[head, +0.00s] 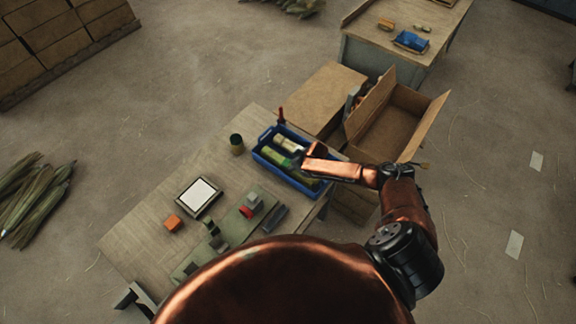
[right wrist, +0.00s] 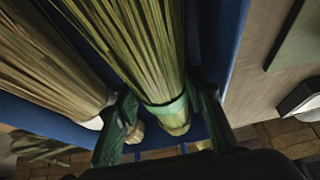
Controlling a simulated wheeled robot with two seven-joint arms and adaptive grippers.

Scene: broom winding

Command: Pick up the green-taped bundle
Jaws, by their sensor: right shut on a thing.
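The green-taped bundle (right wrist: 165,108) of pale green straw lies in the blue tray (head: 264,161) in the head view, where part of it (head: 274,156) shows beside my arm. In the right wrist view its green tape band is near the cut end. My right gripper (right wrist: 165,122) has one finger on each side of the bundle at the tape and is shut on it. In the head view the right gripper (head: 308,158) reaches over the tray and hides part of the bundle. A white-taped bundle (right wrist: 50,60) lies beside it.
The wooden table (head: 142,233) also holds a dark green cup (head: 236,144), a white-topped device (head: 199,196), an orange block (head: 174,223) and a green fixture (head: 225,237). An open cardboard box (head: 385,128) stands to the right of the tray.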

